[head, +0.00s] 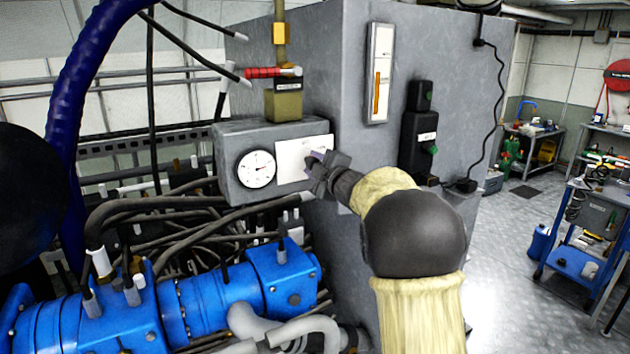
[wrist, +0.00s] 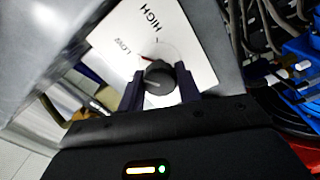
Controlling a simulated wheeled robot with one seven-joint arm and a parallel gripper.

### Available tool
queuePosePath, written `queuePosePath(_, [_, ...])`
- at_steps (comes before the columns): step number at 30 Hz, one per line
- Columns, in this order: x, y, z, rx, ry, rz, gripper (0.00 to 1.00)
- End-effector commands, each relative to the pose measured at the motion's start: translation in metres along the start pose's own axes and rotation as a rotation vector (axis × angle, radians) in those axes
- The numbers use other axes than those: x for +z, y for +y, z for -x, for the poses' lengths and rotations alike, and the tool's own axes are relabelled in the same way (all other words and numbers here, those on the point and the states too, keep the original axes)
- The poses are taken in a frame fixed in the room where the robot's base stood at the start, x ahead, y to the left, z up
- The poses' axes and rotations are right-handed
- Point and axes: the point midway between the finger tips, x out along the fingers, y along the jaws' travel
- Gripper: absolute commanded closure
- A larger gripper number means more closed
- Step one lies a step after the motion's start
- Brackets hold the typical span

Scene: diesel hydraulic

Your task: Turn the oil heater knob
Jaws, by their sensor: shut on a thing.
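The oil heater knob (wrist: 158,78) is a dark round knob with a pale pointer line. It sits on a white plate (wrist: 190,45) marked LOW and HIGH, which also shows in the head view (head: 300,152) on the grey box. My gripper (wrist: 160,88) is shut on the knob, one finger on each side of it. In the head view my gripper (head: 318,165) reaches the plate's right part and hides the knob. In the wrist view the pointer line lies towards the left, below the word LOW.
A round gauge (head: 257,168) is left of the plate. A red-handled valve (head: 270,72) sits above the box. Blue pump units (head: 215,300) and dark hoses fill the lower left. A black switch box (head: 418,140) is on the grey tank wall. Open floor lies right.

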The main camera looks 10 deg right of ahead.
Motion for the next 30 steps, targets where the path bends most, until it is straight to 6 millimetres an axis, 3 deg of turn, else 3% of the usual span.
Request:
queuePosePath(21, [0.0018, -0.0063, -0.0005, -0.002, 0.001, 0.68, 0.89])
queuePosePath(30, [0.0018, -0.0052, -0.0005, -0.003, 0.001, 0.896, 0.89])
